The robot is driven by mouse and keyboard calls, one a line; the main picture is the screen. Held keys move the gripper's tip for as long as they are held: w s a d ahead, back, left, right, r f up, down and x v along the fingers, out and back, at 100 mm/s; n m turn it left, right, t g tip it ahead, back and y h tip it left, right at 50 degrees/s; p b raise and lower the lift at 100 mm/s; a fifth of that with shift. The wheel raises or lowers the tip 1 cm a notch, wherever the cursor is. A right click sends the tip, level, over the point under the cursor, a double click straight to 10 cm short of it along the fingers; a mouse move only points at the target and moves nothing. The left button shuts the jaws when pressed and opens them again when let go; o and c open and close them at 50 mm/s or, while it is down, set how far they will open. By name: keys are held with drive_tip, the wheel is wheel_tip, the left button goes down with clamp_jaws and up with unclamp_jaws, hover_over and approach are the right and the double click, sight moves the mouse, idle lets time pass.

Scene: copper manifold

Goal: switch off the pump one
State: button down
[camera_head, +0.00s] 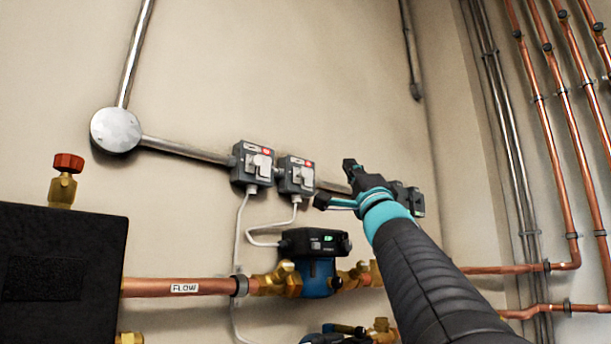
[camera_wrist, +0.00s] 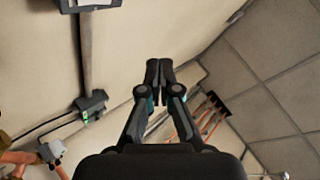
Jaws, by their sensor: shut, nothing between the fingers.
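Two grey switch boxes with pale covers and red marks, the left one (camera_head: 253,165) and the right one (camera_head: 297,176), sit side by side on the wall. Their labels are too small to read, so I cannot tell which serves pump one. A pump (camera_head: 316,276) with a blue body, black head and lit green display stands below them. My gripper (camera_head: 349,164) is shut and empty, to the right of the boxes and apart from them in the picture. In the wrist view its fingertips (camera_wrist: 158,64) meet, and a grey box (camera_wrist: 92,104) with a green light shows left of them.
Another dark grey box (camera_head: 411,199) is partly hidden behind my arm. A copper pipe marked FLOW (camera_head: 185,287) and a black block (camera_head: 62,270) are at lower left. A second pump (camera_head: 335,335) is cut off at the bottom. Copper pipes (camera_head: 556,150) run up the right wall.

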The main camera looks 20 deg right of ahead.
sight(309, 178)
drive_tip(key=w+a+r, duration=0.1)
drive_tip(key=w+a, duration=0.2)
drive_tip(key=w, duration=0.5)
idle(0.4)
drive_tip(key=shift+w+p, duration=0.25)
drive_tip(key=shift+p, duration=0.15)
idle(1.0)
drive_tip(key=shift+w+a+r, duration=0.1)
drive_tip(key=shift+w+a, duration=0.05)
drive_tip(key=shift+w, duration=0.1)
drive_tip(key=shift+w+a+p, duration=0.1)
drive_tip(key=shift+w+p, duration=0.2)
drive_tip(key=shift+p, duration=0.05)
idle(0.6)
drive_tip(key=shift+s, duration=0.15)
drive_tip(key=shift+s+d, duration=0.3)
drive_tip(key=shift+s, duration=0.3)
drive_tip(key=shift+s, duration=0.1)
